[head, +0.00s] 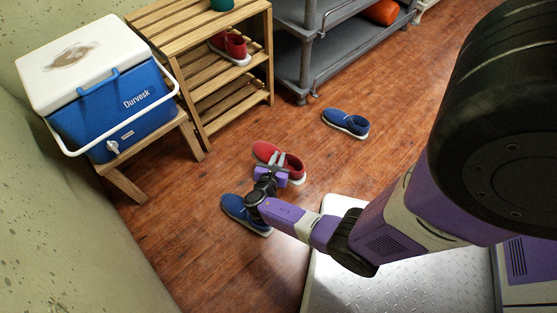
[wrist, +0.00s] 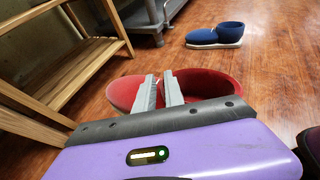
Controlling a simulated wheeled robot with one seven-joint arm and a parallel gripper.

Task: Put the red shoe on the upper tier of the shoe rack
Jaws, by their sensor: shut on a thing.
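A red shoe (head: 293,163) with a pale sole is at the floor in front of the shoe rack; I cannot tell whether it touches the floor. My gripper (head: 277,158) is shut on the red shoe, with its two grey fingers gripping the shoe's edge. In the wrist view the fingers (wrist: 159,91) are close together at the red shoe (wrist: 205,82), and my gripper's body hides its lower part. The slatted wooden shoe rack (head: 167,22) stands behind and left. A second red shoe (head: 237,46) sits on a tier below its top.
A green item (head: 222,4) stands on the rack's top. One blue shoe (head: 346,123) lies right of the rack; another (head: 238,211) lies beside my gripper. A blue cooler (head: 125,105) rests on a wooden stand at left. A grey cart (head: 320,60) stands right of the rack.

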